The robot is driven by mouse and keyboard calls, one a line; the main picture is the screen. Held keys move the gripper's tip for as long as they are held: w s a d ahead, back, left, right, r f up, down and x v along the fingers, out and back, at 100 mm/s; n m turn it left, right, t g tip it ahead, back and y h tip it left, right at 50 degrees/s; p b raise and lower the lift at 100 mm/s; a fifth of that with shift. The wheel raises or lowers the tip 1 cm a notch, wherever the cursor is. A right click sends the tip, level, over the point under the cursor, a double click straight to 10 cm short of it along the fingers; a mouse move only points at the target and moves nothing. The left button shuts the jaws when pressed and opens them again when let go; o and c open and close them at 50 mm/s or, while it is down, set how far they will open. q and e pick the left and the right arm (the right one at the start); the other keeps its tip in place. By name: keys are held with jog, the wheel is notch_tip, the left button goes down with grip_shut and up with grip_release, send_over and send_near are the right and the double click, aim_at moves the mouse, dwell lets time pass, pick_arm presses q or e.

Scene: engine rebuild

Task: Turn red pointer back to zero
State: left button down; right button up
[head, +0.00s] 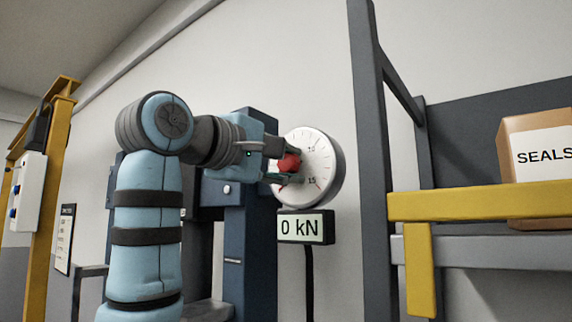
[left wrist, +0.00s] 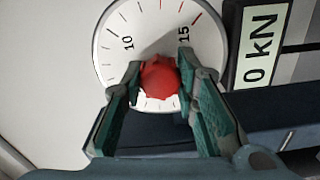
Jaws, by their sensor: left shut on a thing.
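The round white dial gauge (head: 322,158) faces me on a blue post, with its red knob (head: 289,163) at the centre. My left gripper (head: 284,163) is at the dial face, with its fingers on either side of the red knob. In the left wrist view, the green fingers of the left gripper (left wrist: 160,75) are shut on the red knob (left wrist: 159,80), and the dial (left wrist: 112,62) shows the marks 10 and 15. The red pointer itself is not clearly visible. My right gripper is in neither view.
A display (head: 305,227) below the dial reads 0 kN. At right, a dark upright (head: 367,150) and a yellow shelf beam (head: 480,205) stand near a box labelled SEALS (head: 540,150). A yellow frame (head: 45,190) is at far left.

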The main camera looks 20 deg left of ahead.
pick_arm(q)
jog(key=shift+r, duration=0.15)
jog(key=c, duration=1.2)
grip_release()
jog(key=shift+a, duration=0.1)
jog(key=shift+c, duration=0.2)
jog(key=v, duration=1.2)
